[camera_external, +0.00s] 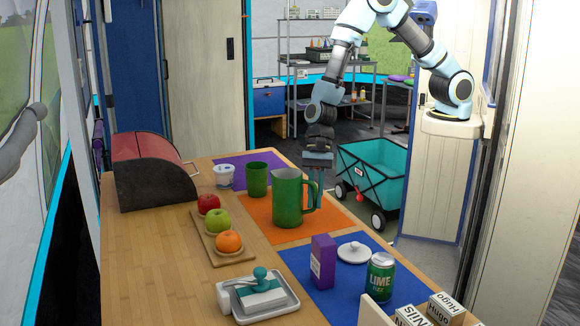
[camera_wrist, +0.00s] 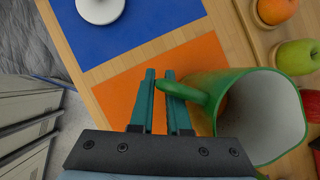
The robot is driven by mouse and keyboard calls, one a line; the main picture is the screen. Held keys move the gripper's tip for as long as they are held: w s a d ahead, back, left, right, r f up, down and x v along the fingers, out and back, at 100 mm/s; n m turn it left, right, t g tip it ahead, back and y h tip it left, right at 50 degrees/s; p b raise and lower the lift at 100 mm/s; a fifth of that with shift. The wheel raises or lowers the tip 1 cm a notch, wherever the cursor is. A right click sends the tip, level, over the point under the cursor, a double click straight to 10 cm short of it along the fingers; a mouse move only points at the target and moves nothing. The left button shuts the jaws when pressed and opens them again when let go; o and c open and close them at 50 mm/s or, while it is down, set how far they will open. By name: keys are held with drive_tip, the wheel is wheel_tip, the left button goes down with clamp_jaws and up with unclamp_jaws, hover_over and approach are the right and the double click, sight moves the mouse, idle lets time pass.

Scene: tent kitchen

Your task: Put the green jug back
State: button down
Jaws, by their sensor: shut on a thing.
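The green jug (camera_external: 287,201) stands upright on the orange mat (camera_external: 257,213) in the external view, with its handle toward the right. In the wrist view the jug (camera_wrist: 221,88) is seen from above, its pale inside showing. My gripper (camera_external: 317,198) points down at the handle side. In the wrist view the two teal fingers of my gripper (camera_wrist: 160,88) are closed on the jug's handle, with the handle's end between the fingertips. Whether the jug's base touches the mat is hard to tell.
A green cup (camera_external: 257,179) and a white tub (camera_external: 224,176) are behind the jug. Fruit stands on a wooden board (camera_external: 206,236) to the left. A purple box (camera_external: 322,261), a white lid (camera_external: 353,252) and a lime can (camera_external: 380,277) are on the blue mat (camera_external: 335,297) in front.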

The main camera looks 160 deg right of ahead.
drive_tip(key=shift+f, duration=0.15)
drive_tip(key=c, duration=0.9)
unclamp_jaws()
